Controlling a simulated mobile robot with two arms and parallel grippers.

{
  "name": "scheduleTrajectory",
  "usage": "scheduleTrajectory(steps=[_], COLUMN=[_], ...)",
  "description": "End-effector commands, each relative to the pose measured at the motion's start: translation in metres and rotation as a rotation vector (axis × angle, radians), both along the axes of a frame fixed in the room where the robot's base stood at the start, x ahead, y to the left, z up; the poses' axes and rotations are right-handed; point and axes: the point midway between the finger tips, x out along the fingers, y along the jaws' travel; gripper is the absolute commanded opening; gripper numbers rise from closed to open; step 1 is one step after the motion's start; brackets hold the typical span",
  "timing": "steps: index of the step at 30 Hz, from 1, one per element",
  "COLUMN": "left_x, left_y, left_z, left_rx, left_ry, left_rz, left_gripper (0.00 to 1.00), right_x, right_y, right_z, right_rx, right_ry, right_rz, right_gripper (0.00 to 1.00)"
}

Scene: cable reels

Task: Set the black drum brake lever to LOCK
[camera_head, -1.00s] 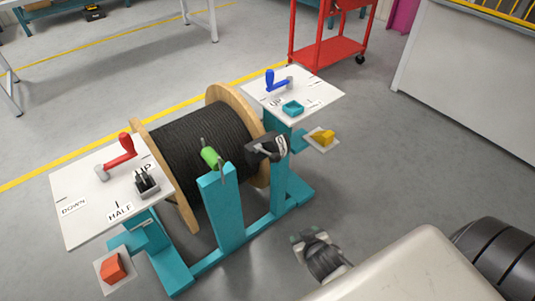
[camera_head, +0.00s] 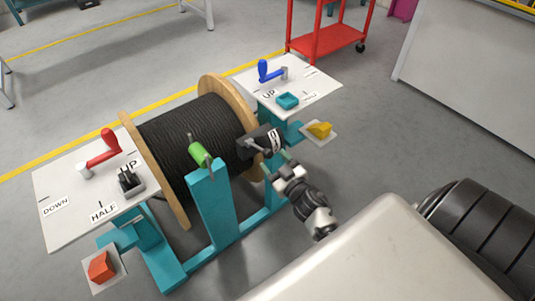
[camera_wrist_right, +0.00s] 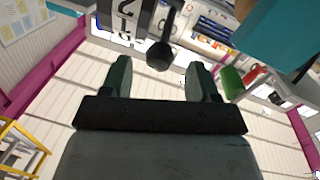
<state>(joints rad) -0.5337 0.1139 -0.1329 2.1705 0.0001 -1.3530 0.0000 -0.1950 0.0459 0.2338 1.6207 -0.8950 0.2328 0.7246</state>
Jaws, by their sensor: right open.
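The black drum (camera_head: 190,140) is a reel of black cable between wooden flanges. A black brake box (camera_head: 265,136) with a white label sits at the right end of its stand. A short grey brake lever (camera_head: 257,147) sticks out of the box. In the right wrist view the lever's dark round knob (camera_wrist_right: 160,55) shows just beyond and between the fingertips, below the box (camera_wrist_right: 125,20). The label is too partial to read there. My right gripper (camera_head: 279,165) is open and empty, just below and right of the lever. My left gripper is not in view.
A green handle (camera_head: 199,153) stands on the teal post (camera_head: 212,205) left of the lever. White panels carry a red crank (camera_head: 104,150) and a blue crank (camera_head: 267,72). A yellow block (camera_head: 319,129) sits on a small plate to the right. Grey floor is free on the right.

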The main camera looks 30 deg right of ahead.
Motion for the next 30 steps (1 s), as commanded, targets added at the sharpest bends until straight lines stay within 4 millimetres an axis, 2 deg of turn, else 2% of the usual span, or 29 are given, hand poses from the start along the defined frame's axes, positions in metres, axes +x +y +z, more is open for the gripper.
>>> scheduleTrajectory(steps=[3, 7, 19, 30], left_x=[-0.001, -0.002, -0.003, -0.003], left_y=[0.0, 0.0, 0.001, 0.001], left_z=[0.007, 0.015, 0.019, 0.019], left_rx=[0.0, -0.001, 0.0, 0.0], left_ry=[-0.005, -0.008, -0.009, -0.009], left_rz=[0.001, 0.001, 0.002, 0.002], left_gripper=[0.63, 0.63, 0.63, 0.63], right_x=[0.021, 0.034, 0.041, 0.04], right_y=[-0.001, -0.002, -0.002, -0.002], right_z=[0.0, -0.001, 0.0, 0.0], right_rx=[-0.002, -0.002, 0.0, -0.001], right_ry=[-0.001, 0.0, 0.001, 0.001], right_rz=[-0.001, 0.0, 0.0, 0.0], right_gripper=[0.6, 0.6, 0.59, 0.02])
